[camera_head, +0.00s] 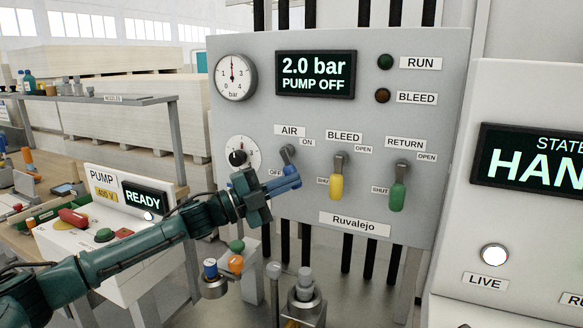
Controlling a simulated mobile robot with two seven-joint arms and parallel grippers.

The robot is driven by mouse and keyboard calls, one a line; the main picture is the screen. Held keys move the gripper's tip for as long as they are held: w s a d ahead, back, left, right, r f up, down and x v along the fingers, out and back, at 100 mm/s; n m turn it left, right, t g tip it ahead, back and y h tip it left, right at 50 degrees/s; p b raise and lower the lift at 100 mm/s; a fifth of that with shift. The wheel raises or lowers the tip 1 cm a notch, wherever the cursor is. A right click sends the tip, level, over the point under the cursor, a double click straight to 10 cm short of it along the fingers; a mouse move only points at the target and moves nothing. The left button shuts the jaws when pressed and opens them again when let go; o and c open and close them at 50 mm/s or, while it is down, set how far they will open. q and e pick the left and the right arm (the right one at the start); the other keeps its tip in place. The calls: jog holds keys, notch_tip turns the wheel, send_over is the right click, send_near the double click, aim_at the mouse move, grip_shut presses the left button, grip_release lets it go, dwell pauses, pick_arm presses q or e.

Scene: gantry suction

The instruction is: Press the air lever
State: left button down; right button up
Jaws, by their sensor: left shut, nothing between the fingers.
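The air lever (289,170) has a blue handle and hangs below its pivot on the grey panel, under the AIR label and beside the OFF mark. My left gripper (278,184) comes in from the lower left. It is shut and empty, with its fingertips at the blue handle. I cannot tell whether they touch it. The gripper partly hides the handle and the OFF label. My right gripper is not in view.
The panel also bears a yellow bleed lever (336,182), a green return lever (398,191), a dial gauge (235,77) and a display (316,75) reading 2.0 bar, PUMP OFF. The pump box (112,244) reads READY. A second console (520,90) stands at the right.

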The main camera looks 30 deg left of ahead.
pick_arm(q)
jog(key=shift+a+f, duration=0.35)
jog(key=shift+a, duration=0.55)
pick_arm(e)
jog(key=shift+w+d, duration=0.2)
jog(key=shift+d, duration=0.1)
pick_arm(q)
jog(key=shift+a, duration=0.15)
jog(key=shift+s, duration=0.1)
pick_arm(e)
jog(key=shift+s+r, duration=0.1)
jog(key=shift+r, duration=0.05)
